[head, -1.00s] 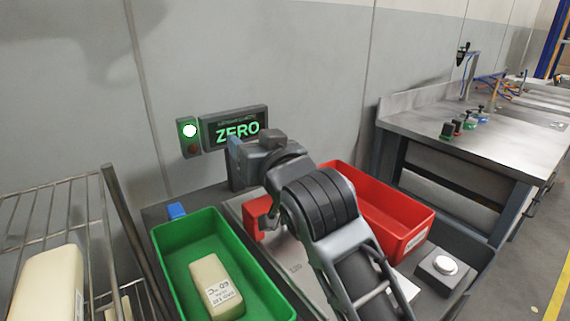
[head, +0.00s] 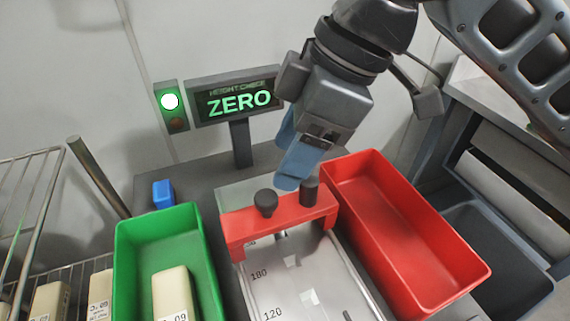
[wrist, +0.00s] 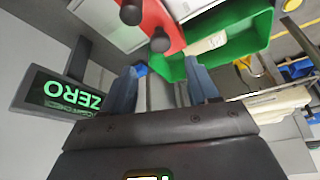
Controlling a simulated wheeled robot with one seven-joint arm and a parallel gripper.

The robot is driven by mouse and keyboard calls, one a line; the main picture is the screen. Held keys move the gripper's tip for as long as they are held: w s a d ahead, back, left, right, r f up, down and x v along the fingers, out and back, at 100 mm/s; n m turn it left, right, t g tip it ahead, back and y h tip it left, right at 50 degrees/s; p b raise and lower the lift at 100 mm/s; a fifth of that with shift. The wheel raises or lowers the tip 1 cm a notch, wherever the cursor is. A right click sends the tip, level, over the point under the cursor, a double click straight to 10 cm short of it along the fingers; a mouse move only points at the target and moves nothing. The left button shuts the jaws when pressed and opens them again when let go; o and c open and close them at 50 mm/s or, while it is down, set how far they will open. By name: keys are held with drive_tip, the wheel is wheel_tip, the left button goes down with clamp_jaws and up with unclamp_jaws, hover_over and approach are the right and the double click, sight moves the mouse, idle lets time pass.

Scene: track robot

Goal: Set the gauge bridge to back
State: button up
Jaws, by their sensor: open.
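The gauge bridge (head: 285,217) is a red bar with two dark knobs on top. It spans the pale plate (head: 300,275) near its far end, beyond the printed 180 and 120; another mark beside it is partly hidden. The bridge also shows at the top of the wrist view (wrist: 158,22), with its knobs pointing toward the camera. My gripper (head: 289,160) is open and empty, its blue fingers just above and behind the right knob in the head view, apparently apart from it. In the wrist view, one knob shows ahead, between and beyond the fingertips (wrist: 163,80).
A display (head: 238,100) reads ZERO, beside a lit green lamp (head: 170,101). A green bin (head: 128,245) holding a cream block (head: 174,292) stands left of the plate, an empty red bin (head: 365,180) right. A wire rack (head: 30,190) is far left.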

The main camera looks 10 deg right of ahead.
sight(266, 196)
drive_tip(key=shift+x, duration=3.85)
drive_tip(key=shift+d, duration=0.15)
clamp_jaws()
